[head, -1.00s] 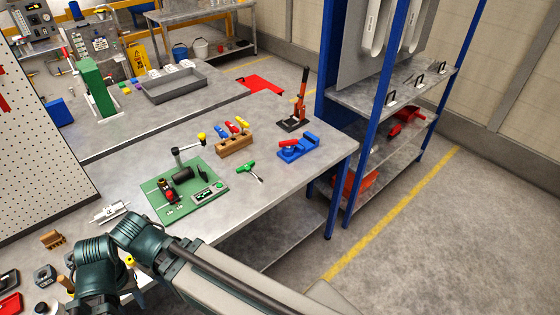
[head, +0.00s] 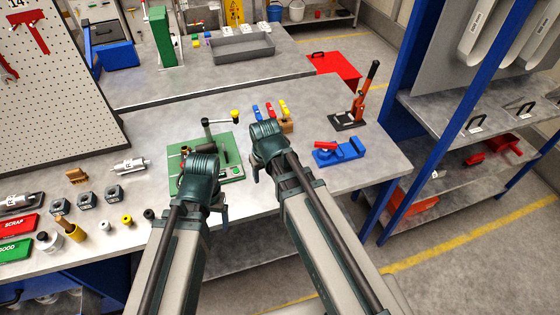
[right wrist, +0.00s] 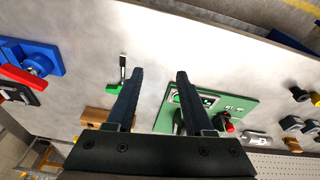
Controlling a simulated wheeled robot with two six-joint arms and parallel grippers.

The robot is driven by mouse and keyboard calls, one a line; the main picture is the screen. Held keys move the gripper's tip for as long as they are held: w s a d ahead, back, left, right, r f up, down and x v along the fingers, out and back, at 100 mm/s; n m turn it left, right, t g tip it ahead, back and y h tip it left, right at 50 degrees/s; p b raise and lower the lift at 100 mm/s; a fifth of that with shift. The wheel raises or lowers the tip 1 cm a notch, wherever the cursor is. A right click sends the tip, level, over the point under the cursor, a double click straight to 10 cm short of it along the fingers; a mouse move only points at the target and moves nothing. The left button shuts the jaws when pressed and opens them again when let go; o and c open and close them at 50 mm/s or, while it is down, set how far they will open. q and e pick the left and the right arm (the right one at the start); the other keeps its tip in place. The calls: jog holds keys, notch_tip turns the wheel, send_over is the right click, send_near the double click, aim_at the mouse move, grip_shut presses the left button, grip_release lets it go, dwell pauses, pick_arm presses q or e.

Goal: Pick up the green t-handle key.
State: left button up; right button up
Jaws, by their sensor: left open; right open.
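The green t-handle key (right wrist: 121,87) lies flat on the bench in the right wrist view. Its green handle is partly behind a finger and its metal shaft points up the picture. In the head view my right arm hides it. My right gripper (right wrist: 160,74) is open and empty above the bench, its fingers pointing between the key and the green fixture (right wrist: 207,104). In the head view its wrist end (head: 257,170) is over the bench's front. My left gripper (head: 223,205) is to its left, mostly hidden by its own wrist, with nothing visible in it.
The wooden rack (head: 287,127) of coloured-handled tools stands close to the key. The blue vise-like block (head: 340,153) and the orange press (head: 360,105) stand to the right. The fixture (head: 232,170) is behind my left wrist. Bench between rack and blue block is clear.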

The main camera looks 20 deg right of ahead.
jog(key=w+d+m+t, duration=0.1)
jog(key=w+d+t, duration=0.1)
jog(key=w+d, duration=0.55)
jog(key=b+x, duration=0.4)
jog(key=b, duration=0.1)
jog(key=b+x, duration=0.2)
jog(key=shift+w+a+f, duration=0.25)
jog(key=shift+a+f, duration=0.05)
jog(key=shift+a, duration=0.05)
jog(key=shift+w+d+b+x, duration=0.1)
jog(key=shift+w+b+x, duration=0.05)
jog(key=shift+b+x, duration=1.35)
jog(key=shift+w+d+b+x, duration=0.1)
jog(key=shift+b+x, duration=1.3)
jog(key=shift+x, duration=0.2)
grip_shut()
